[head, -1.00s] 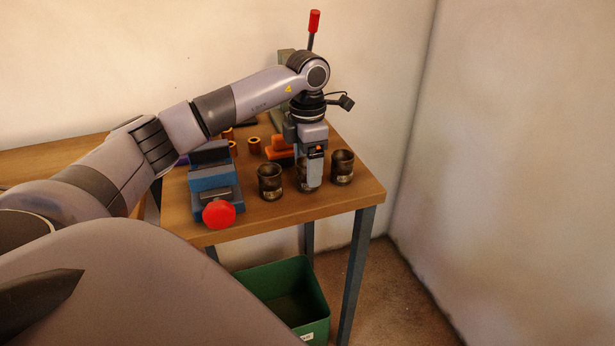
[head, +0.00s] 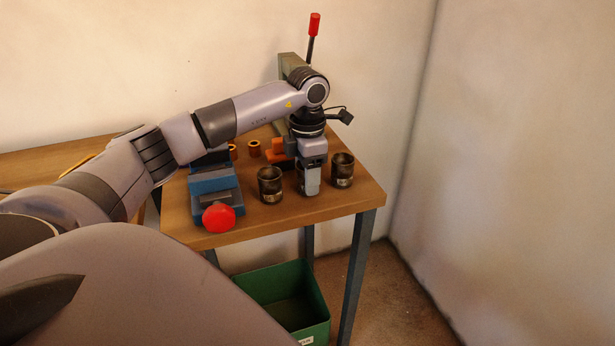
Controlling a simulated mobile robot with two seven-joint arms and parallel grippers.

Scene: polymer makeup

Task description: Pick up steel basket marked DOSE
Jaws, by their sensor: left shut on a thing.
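Two dark steel baskets stand on the wooden table, a left one (head: 270,184) and a right one (head: 342,170). Each has a small pale label that is too small to read, so I cannot tell which is marked DOSE. My left gripper (head: 310,188) points down between them, near the table's front edge. It is shut on a middle basket, which its fingers hide almost entirely. I cannot tell whether that basket is clear of the tabletop. My right gripper is not in view.
A blue vise (head: 212,182) with a red knob (head: 219,217) stands left of the baskets. Behind are an orange object (head: 279,157), small copper-coloured rings (head: 254,148) and a press with a red-tipped lever (head: 314,25). A green bin (head: 318,315) sits on the floor below.

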